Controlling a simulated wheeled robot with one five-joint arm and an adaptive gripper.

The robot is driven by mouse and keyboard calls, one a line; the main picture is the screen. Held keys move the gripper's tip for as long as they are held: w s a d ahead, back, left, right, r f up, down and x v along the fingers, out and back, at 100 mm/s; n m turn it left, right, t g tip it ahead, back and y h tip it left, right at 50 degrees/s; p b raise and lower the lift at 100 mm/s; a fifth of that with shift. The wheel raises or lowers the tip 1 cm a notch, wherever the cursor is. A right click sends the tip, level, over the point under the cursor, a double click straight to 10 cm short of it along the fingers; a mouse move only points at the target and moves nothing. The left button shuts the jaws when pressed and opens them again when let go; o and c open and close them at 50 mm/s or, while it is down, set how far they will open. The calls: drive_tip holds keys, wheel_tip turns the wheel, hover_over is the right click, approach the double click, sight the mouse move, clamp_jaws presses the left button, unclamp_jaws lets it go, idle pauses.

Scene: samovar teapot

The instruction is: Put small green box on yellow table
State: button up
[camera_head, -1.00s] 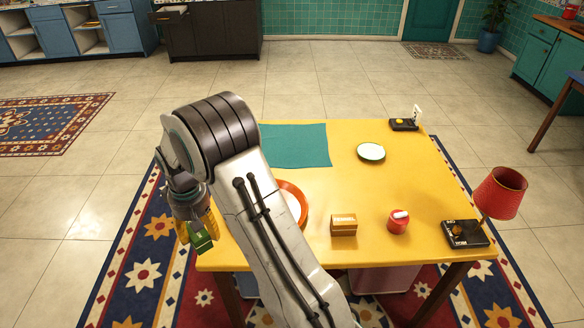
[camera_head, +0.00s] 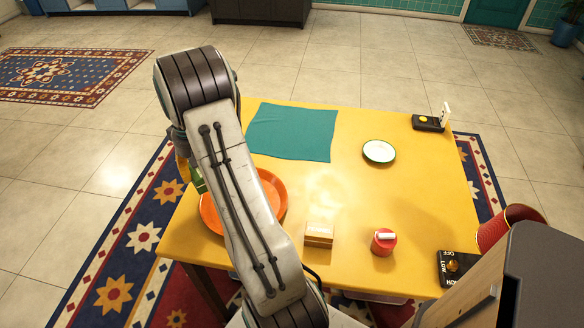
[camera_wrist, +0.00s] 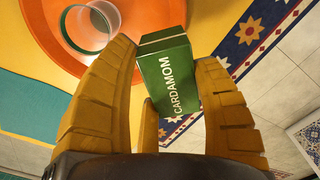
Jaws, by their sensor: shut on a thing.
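The small green box (camera_wrist: 168,75), labelled CARDAMOM, is between the yellow fingers of my gripper (camera_wrist: 168,100) in the wrist view. My gripper is shut on it. In the head view only a sliver of the green box (camera_head: 197,180) shows beside my arm, near the left edge of the yellow table (camera_head: 345,200). My arm hides most of the gripper there. The wrist view shows the box over or beside the table's edge, close to an orange plate (camera_wrist: 50,35); its height above the table is unclear.
The orange plate (camera_head: 270,200) lies on the table's left side, partly behind my arm. A teal cloth (camera_head: 292,132), white saucer (camera_head: 379,151), tan box (camera_head: 319,235) and red canister (camera_head: 383,242) are on the table. The table's centre is bare.

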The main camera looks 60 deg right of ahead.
drive_tip(key=s+d+m+b, duration=0.2)
drive_tip(key=s+d+m, duration=0.4)
drive_tip(key=s+d, duration=1.4)
drive_tip(key=s+d+f+m, duration=0.1)
drive_tip(key=s+d, duration=0.2)
drive_tip(key=s, duration=0.4)
drive_tip(key=s+d+f+m, duration=0.1)
drive_tip(key=s+d+f, duration=0.1)
drive_tip(key=s, duration=0.6)
drive_tip(key=s+d+f, duration=0.2)
drive_tip(key=s+d, duration=0.2)
drive_tip(key=s, duration=0.3)
drive_tip(key=shift+s+d+f+m, duration=0.2)
drive_tip(key=shift+s+d+m, duration=0.05)
drive_tip(key=shift+s+m, duration=0.15)
drive_tip(key=shift+s+d+f, duration=0.1)
drive_tip(key=shift+s+f, duration=0.2)
drive_tip(key=shift+f, duration=1.9)
drive_tip(key=shift+f, duration=0.1)
drive_tip(key=shift+f, duration=0.1)
drive_tip(key=o, duration=1.2)
drive_tip(key=shift+c, duration=0.2)
